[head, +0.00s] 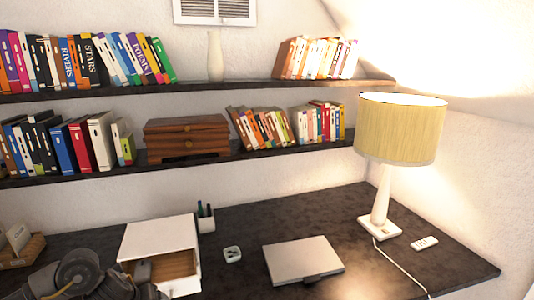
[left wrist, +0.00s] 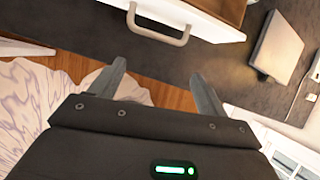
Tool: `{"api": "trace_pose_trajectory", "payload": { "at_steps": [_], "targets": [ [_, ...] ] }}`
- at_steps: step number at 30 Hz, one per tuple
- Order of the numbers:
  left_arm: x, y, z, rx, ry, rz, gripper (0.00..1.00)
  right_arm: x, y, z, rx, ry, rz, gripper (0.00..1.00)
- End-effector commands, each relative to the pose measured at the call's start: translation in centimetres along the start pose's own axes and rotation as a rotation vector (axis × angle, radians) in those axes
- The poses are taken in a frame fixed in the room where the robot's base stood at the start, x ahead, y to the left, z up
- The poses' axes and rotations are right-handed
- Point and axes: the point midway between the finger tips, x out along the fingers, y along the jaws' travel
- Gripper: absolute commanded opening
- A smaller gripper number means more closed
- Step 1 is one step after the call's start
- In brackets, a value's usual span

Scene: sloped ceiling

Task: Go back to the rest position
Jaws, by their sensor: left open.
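My left gripper (left wrist: 157,75) is open and empty in the left wrist view, its two fingers spread apart over the wooden floor. The white drawer box (head: 160,232) stands on the dark desk. Its drawer is pulled out, with a wooden inside (head: 168,266) showing. In the left wrist view the drawer's front with its grey handle (left wrist: 158,38) is beyond the fingertips and apart from them. My left arm (head: 80,275) is at the lower left of the head view, in front of the box; its fingers cannot be made out there. My right gripper is in neither view.
The dark desk (head: 260,222) holds a closed laptop (head: 302,260), a lamp (head: 400,130), a pen cup (head: 206,220) and small white items. Two wall shelves with books, a vase (head: 215,56) and a wooden chest (head: 187,138) hang above. Pale fabric (left wrist: 30,100) lies at the left in the wrist view.

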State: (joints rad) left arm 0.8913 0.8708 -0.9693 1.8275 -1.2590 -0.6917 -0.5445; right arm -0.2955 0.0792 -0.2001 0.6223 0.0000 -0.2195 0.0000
Motion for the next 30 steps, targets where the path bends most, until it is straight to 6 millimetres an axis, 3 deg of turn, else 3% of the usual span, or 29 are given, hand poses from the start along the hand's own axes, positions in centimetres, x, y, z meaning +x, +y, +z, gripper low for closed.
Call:
{"api": "trace_pose_trajectory", "payload": {
  "at_steps": [8,11,14,17,21,30],
  "targets": [
    [1.9,-9.0,-9.1,-0.327,0.011,-0.238,0.76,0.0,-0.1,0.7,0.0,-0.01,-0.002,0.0],
    [1.3,-11.8,-13.1,-0.593,0.032,-0.323,0.76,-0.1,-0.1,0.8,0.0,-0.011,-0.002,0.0],
    [0.1,-12.7,-16.1,-0.913,0.055,-0.356,0.76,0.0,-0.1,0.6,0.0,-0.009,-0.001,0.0],
    [-1.0,-11.4,-18.8,-1.261,0.074,-0.331,0.76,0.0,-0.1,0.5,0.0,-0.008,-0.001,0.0],
    [-2.4,-7.5,-22.1,-1.69,0.072,-0.223,0.76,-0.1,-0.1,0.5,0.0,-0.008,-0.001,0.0],
    [-4.9,0.1,-28.4,-2.25,0.008,0.044,0.76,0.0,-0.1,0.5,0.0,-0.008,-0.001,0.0]
  ]
}}
